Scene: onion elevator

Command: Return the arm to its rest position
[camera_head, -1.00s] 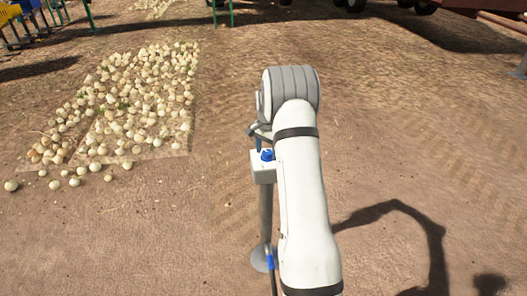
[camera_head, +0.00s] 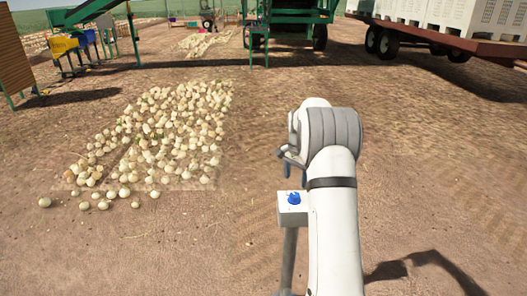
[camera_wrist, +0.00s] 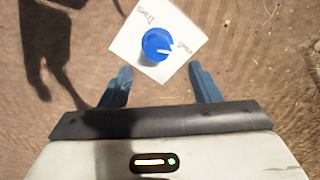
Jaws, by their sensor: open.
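My arm reaches forward at the right of the head view. My gripper (camera_wrist: 160,88) is open and empty in the wrist view, its two blue fingers apart. In the head view the gripper is small and partly hidden behind the arm's wrist. A white control box with a blue knob (camera_wrist: 157,44) lies just beyond the fingertips in the wrist view, with no finger touching the knob there. The box (camera_head: 292,216) also shows in the head view, on a grey post (camera_head: 288,262) just below the gripper and left of the arm.
Many pale onions (camera_head: 165,135) lie spread on the ground at the left. A green conveyor (camera_head: 88,12) and a green machine (camera_head: 290,18) stand at the back. A trailer (camera_head: 440,38) with white crates is at the back right. Bare soil lies between.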

